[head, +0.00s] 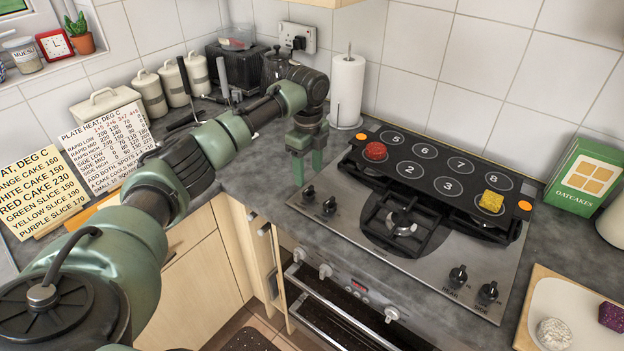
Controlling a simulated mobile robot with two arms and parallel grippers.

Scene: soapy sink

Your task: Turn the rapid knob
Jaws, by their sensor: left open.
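The steel hob (385,258) has two black knobs at its left end, a left one (308,193) and a right one (329,206). Their labels are too small to read, so I cannot tell which is the rapid knob. Two more knobs stand at the hob's right, labelled REAR (457,275) and SIDE (488,292). My left gripper (308,176) is open and empty, fingers pointing down, just behind and above the left pair of knobs in the picture. It appears apart from them. My right gripper is not in view.
A black numbered plate (449,186) over the hob's back bears a red cake (375,151) and a yellow cake (491,201). A paper roll (347,90) stands behind my gripper. An oatcakes box (585,178) and a board (541,285) with cakes stand right.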

